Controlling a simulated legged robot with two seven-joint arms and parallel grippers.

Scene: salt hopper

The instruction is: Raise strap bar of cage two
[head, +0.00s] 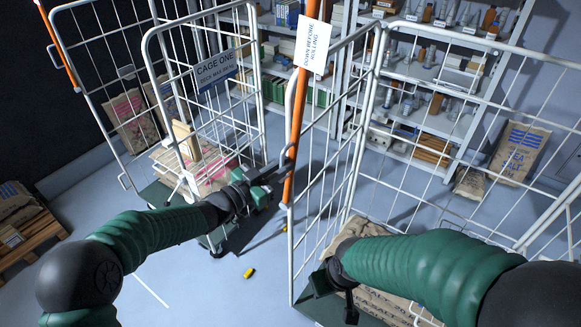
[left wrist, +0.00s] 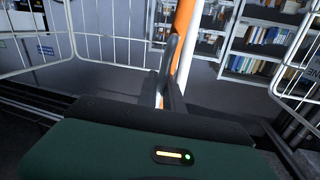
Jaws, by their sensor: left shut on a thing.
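The orange strap bar (head: 300,95) stands upright along the near left post of the right-hand cage (head: 365,110), with a white tag (head: 313,45) near its top. My left gripper (head: 284,174) is shut on the lower part of this bar. In the left wrist view the fingers (left wrist: 170,75) close around the orange bar (left wrist: 182,40), beside a white post.
A cage with the sign CAGE ONE (head: 216,70) stands to the left, loaded with sacks, with another orange bar (head: 58,45) at its far left. Shelves (head: 430,75) of bottles and boxes line the back. A yellow piece (head: 248,273) lies on the floor. A pallet (head: 30,235) holds sacks at left.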

